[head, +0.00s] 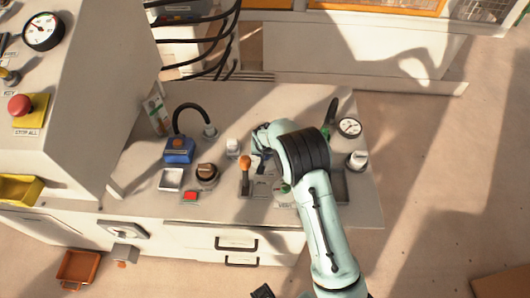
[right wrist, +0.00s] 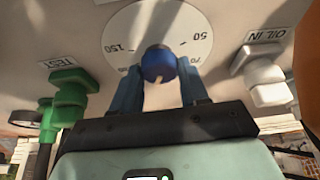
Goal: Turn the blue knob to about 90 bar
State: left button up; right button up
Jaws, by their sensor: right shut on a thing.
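The blue knob (right wrist: 158,64) sits on a round white dial plate (right wrist: 190,22) with black numbers, 150 at left and 50 at right, in the right wrist view. A pale mark on the knob points down and slightly left in that view. My right gripper (right wrist: 160,88) is shut on the knob, one finger on each side. In the head view, my right arm comes in from the lower right and hides the knob. My left gripper cannot be made out.
In the right wrist view, a green valve (right wrist: 70,95) labelled TEST is left of the dial and a white valve (right wrist: 263,78) labelled OIL IN is right. A gauge (head: 349,127), an orange-topped lever (head: 245,162) and a brown knob (head: 206,171) stand on the bench.

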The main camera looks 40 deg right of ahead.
jog(key=shift+s+d+n+y+b, duration=0.15)
jog(key=shift+n+y+b, duration=0.35)
jog(key=shift+n, duration=0.5)
jog(key=shift+d+n+t+y+b, duration=0.1)
jog(key=shift+n+t+y+b, duration=0.25)
jog(key=shift+n+b, duration=0.6)
jog(key=shift+n+y, duration=0.65)
jog(key=shift+n, duration=1.4)
jog(key=o, duration=1)
jog(key=shift+r, duration=0.1)
jog(key=v, duration=1.3)
jog(key=shift+s+d, duration=0.1)
